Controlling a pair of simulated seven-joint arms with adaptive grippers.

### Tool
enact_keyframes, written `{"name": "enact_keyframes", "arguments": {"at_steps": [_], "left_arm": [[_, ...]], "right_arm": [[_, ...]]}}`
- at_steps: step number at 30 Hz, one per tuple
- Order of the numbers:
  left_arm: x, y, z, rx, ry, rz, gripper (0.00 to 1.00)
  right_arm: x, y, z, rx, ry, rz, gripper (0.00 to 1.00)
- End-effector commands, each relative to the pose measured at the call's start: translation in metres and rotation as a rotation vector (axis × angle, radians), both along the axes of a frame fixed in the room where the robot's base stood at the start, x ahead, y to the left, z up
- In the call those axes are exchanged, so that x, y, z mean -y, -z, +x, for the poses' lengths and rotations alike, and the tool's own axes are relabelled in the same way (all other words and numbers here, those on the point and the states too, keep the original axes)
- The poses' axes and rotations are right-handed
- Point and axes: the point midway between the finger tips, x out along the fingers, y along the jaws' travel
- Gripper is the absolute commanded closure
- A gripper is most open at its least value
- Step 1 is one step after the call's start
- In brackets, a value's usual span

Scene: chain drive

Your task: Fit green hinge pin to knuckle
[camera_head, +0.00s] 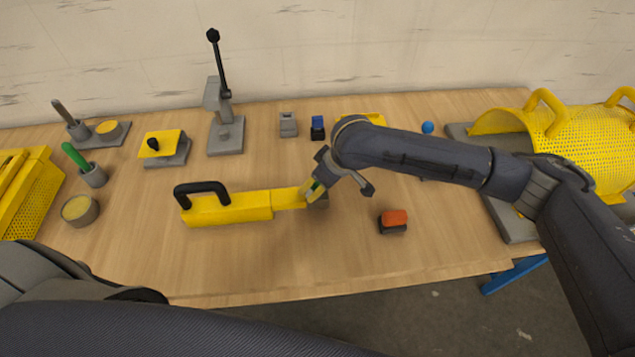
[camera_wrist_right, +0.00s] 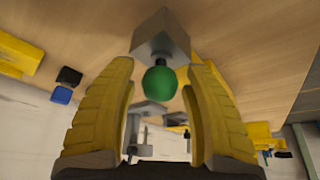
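The green hinge pin (camera_wrist_right: 160,80) shows as a round green head on a short dark stem. The stem meets a grey block (camera_wrist_right: 161,38), which looks like the knuckle; how deep it sits is hidden. My right gripper (camera_wrist_right: 160,72) has its yellow fingers on either side of the green head, with a visible gap on each side. In the head view my right gripper (camera_head: 312,190) is at the right end of the yellow bar tool (camera_head: 230,207), covering most of the knuckle. My left gripper is out of view.
An orange-topped block (camera_head: 394,220) lies right of the gripper. A grey stand with a lever (camera_head: 225,125) and small grey (camera_head: 288,125) and blue (camera_head: 317,128) blocks stand behind. A green-handled tool (camera_head: 75,157) stands at left. The front middle table is clear.

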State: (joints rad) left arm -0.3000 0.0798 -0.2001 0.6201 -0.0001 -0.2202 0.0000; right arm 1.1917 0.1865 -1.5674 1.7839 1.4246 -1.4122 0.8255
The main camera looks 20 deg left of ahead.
Motion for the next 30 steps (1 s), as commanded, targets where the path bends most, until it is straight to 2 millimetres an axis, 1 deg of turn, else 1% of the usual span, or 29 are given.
{"name": "enact_keyframes", "arguments": {"at_steps": [5, 10, 24, 30], "left_arm": [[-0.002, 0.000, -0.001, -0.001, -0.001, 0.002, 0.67], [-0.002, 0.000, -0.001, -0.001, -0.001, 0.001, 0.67], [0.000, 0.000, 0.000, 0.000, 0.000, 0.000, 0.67], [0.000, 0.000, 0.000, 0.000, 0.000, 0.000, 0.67]], "right_arm": [[0.000, 0.000, 0.000, 0.000, 0.000, -0.001, 0.49], [0.005, -0.011, -0.001, 0.003, -0.001, 0.000, 0.49], [0.034, -0.082, -0.012, 0.004, -0.001, 0.000, 0.49], [0.043, -0.101, -0.016, 0.002, 0.001, -0.001, 0.49]]}}
